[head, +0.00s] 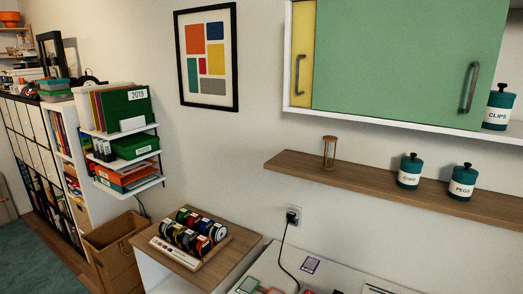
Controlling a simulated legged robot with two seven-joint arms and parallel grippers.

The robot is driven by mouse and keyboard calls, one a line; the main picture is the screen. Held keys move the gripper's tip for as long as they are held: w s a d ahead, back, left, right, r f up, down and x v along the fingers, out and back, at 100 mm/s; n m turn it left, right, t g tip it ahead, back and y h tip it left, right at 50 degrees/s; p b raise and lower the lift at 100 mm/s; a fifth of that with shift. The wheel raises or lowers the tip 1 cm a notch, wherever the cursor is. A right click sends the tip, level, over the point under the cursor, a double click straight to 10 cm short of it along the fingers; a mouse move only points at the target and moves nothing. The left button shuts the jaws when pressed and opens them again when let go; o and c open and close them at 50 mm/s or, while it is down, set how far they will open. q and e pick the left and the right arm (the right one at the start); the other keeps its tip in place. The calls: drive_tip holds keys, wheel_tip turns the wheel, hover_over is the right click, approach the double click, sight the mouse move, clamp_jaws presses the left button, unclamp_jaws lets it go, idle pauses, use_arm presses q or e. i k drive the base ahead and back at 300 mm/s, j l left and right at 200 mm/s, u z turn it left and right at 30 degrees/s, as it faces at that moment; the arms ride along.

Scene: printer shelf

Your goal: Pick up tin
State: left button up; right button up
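Two teal tins with white labels stand upright on the wooden wall shelf. The left tin (410,171) has a label too small to read surely. The right tin (463,182) is labelled PEGS. A third teal tin (498,107), labelled CLIPS, stands higher up at the right edge, in the open part of the wall cabinet. All three have dark lids with a knob. Neither of my grippers shows in the head view.
The wooden shelf (300,166) also bears a small hourglass (329,153). Above it hangs a cabinet with a green door (400,60). Below are a white surface (340,275) with a cable and a wooden-topped cabinet with a rack of coloured spools (194,233). Wall racks and bookshelves fill the left.

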sight(498, 112)
drive_tip(key=z, duration=1.6)
